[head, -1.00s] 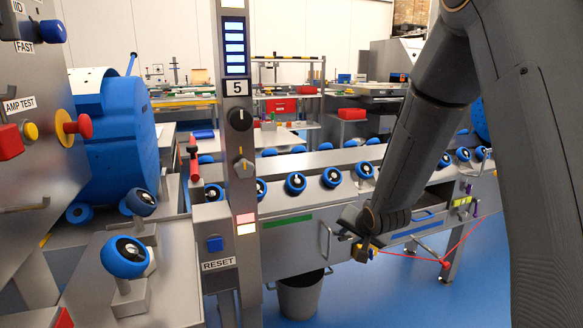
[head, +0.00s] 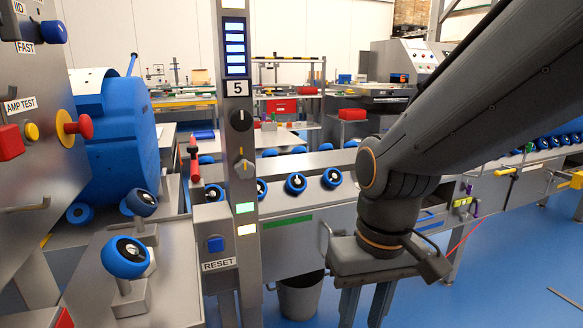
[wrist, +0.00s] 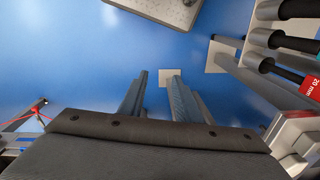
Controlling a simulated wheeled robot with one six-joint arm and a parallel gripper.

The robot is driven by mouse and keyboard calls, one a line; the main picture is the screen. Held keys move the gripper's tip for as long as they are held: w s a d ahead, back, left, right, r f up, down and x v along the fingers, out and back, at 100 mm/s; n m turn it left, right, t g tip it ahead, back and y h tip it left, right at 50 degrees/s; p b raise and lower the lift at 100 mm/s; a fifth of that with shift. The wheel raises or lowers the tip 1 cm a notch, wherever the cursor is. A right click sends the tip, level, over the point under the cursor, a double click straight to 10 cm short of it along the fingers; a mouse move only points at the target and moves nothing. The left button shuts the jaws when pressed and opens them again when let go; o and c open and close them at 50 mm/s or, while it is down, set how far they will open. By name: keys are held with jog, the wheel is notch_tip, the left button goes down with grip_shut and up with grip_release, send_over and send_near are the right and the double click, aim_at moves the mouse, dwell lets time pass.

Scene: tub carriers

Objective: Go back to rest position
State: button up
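My gripper (head: 366,303) hangs at the lower right of centre in the head view, in front of the steel conveyor bench (head: 300,252). Its two fingers point down and stand apart. In the wrist view my gripper (wrist: 156,80) shows both fingers spread with a gap between them and nothing held. Below them is blue floor (wrist: 80,55).
A steel column (head: 240,160) with a lit display stands left of centre, beside a RESET box (head: 214,250). Dark-handled tools (wrist: 270,40) are at the right in the wrist view. Blue floor is open at lower right.

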jog(key=d+r+m+p, duration=0.2)
jog(key=d+r+p, duration=0.6)
jog(key=p, duration=0.8)
jog(key=shift+s+d+r+h, duration=0.25)
jog(key=shift+s+h, duration=0.05)
jog(key=shift+s, duration=0.15)
